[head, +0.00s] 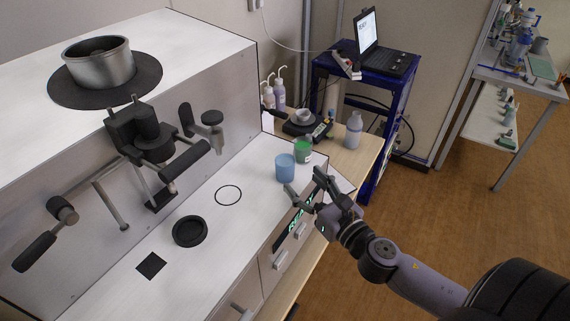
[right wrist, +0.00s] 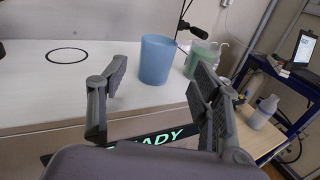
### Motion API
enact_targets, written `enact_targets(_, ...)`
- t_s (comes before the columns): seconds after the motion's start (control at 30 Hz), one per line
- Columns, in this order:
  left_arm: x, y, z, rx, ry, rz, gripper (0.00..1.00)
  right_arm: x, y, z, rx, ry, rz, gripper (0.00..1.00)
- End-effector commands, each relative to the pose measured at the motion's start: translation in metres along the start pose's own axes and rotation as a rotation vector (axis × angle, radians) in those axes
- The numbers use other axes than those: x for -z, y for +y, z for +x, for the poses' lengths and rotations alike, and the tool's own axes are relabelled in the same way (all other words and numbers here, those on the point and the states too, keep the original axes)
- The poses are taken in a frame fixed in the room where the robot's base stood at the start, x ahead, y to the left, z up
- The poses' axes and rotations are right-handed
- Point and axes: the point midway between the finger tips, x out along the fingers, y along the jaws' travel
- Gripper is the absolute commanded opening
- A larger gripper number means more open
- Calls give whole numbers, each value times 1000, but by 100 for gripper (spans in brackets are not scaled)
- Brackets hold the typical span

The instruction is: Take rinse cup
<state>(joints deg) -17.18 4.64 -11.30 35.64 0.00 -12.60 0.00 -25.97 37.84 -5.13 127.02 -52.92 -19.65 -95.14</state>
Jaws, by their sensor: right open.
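A blue cup (head: 285,168) stands upright near the front right end of the analyser's white ledge. A green cup (head: 303,151) with a pale label stands just behind it to the right. Which of the two is the rinse cup I cannot tell. My right gripper (head: 304,189) is open and empty, in front of the blue cup near the ledge's front edge. In the right wrist view the blue cup (right wrist: 157,60) shows ahead, between the spread fingers (right wrist: 160,85), and the green cup (right wrist: 202,60) is partly behind the right finger. My left gripper is out of view.
The ledge holds a black ring (head: 190,231), a black square (head: 151,265) and a drawn black circle (head: 228,195). A metal pot (head: 99,63) sits on top of the analyser. Bottles (head: 354,130) and a scale stand on the wooden table behind. A laptop (head: 385,55) is on the blue cart.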

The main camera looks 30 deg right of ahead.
Motion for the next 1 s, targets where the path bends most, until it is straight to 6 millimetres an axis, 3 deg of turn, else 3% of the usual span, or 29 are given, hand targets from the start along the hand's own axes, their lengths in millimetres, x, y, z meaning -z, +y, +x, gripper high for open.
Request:
enact_targets(0.1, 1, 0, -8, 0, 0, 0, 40, -2, 0, 16, 1, -2, -1, 59)
enact_targets(0.37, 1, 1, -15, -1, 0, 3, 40, -3, 1, 31, 1, -1, 2, 59)
enact_targets(0.7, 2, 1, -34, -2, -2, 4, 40, -3, 4, 74, 1, -1, 0, 59)
enact_targets(1.0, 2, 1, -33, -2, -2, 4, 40, 0, 4, 76, 0, 1, 0, 57)
